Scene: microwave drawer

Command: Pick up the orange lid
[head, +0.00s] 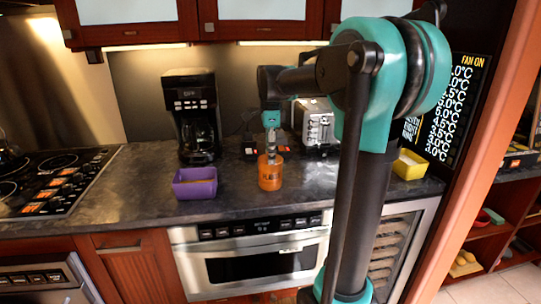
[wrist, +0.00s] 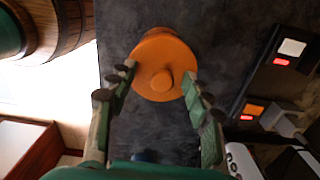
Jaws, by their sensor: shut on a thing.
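The orange lid (wrist: 160,68) is a round disc with a small knob, seen from above in the wrist view. My gripper (wrist: 158,77) has one fingertip at each side of it and is shut on it. In the head view my gripper (head: 271,150) points down onto the top of an orange jar (head: 270,177) with dark lettering on the counter. Some of the jar's side shows past the lid's upper edge in the wrist view. The lid's rim is partly hidden by my fingers in the head view, and I cannot tell whether it touches the jar.
A purple container (head: 195,184) stands left of the jar on the dark counter (head: 235,208). A coffee maker (head: 195,115) and a toaster (head: 317,124) stand behind. A yellow container (head: 409,165) is at the right, a stove (head: 50,180) at the left.

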